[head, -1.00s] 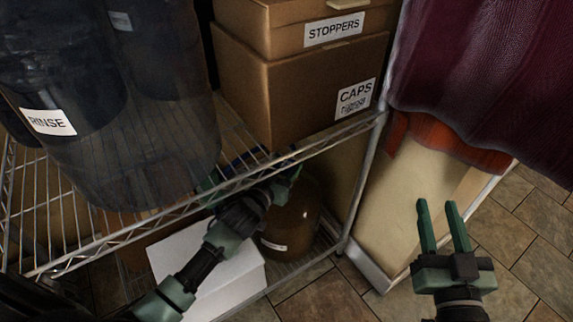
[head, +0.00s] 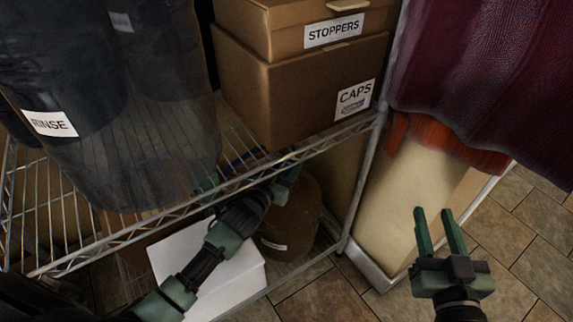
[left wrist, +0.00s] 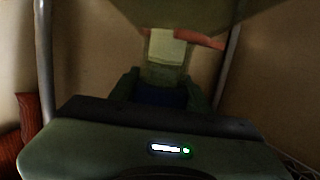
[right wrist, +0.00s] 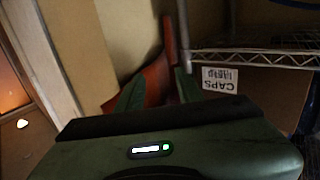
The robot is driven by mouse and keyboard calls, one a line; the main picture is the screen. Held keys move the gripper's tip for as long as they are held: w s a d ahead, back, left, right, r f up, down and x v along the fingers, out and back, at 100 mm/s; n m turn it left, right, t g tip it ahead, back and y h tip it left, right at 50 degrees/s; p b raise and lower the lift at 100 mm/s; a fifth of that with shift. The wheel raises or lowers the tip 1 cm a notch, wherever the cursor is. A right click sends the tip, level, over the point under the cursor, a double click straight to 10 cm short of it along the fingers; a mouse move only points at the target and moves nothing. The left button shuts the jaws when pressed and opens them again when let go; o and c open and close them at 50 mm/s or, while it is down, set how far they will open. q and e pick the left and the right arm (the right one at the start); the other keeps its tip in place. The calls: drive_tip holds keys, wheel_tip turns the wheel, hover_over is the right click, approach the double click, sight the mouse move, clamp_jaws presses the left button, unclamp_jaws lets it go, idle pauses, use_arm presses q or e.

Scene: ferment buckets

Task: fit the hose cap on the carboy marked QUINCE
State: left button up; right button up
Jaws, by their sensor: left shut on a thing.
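My left gripper (head: 284,180) is under the upper wire shelf, partly hidden by the shelf edge. In the left wrist view, it (left wrist: 160,92) is shut on a dark blue piece (left wrist: 158,96) that looks like the hose cap. A greenish part with a pale patch (left wrist: 166,48) and an orange-red bar (left wrist: 200,40) show beyond. A brown carboy (head: 292,218) stands low beside my left gripper. Its white label is too small to read, and its top is hidden. My right gripper (head: 438,228) is open and empty over the floor at right.
The wire shelf (head: 150,222) carries a dark clear tub marked RINSE (head: 160,110) and boxes marked STOPPERS (head: 275,25) and CAPS (head: 265,90). A white box (head: 175,255) is below. A maroon cloth (head: 490,80) hangs at right. Tiled floor (head: 510,240) is clear there.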

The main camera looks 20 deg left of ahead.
drive_tip(key=shift+f, duration=0.35)
idle(0.6)
use_arm(q)
drive_tip(key=shift+f, duration=0.1)
use_arm(e)
drive_tip(key=shift+f+g, duration=0.2)
drive_tip(key=shift+g, duration=0.1)
drive_tip(key=shift+s+d+f, duration=0.15)
drive_tip(key=shift+f, duration=0.2)
use_arm(q)
drive_tip(key=o, duration=1.4)
